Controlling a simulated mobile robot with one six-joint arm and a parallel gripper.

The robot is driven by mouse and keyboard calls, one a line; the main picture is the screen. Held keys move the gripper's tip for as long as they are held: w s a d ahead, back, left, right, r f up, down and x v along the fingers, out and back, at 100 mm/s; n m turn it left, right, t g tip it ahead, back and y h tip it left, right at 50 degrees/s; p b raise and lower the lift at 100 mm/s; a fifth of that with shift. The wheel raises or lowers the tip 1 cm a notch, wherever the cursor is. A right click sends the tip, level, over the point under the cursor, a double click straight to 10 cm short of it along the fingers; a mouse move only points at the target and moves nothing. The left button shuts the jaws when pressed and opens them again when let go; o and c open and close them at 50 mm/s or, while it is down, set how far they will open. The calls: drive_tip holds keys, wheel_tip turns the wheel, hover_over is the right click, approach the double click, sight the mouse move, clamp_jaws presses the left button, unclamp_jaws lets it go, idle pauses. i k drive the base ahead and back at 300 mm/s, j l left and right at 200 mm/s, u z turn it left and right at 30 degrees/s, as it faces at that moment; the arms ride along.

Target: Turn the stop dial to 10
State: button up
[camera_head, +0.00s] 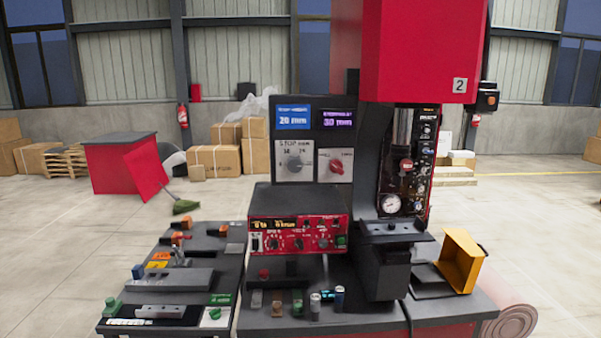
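The stop dial (295,163) is a grey round knob on a light plate headed "STOP", on the dark upright panel at the middle. Its scale marks are small, and I cannot tell exactly where its pointer stands. Above it, a blue display (293,117) appears to read "20 mm". Beside it on the right is a red knob (336,166) on its own light plate, under a purple display (338,118) that appears to read "30 mm". My gripper is not in this view.
A red control box (299,236) with small knobs stands below the panel. The red press (418,50) rises at right, with a yellow bin (460,261) beside it. Several small parts lie along the bench front. A tool-covered side bench (228,262) stands at left.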

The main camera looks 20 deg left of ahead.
sight(295, 164)
drive_tip(key=u, duration=1)
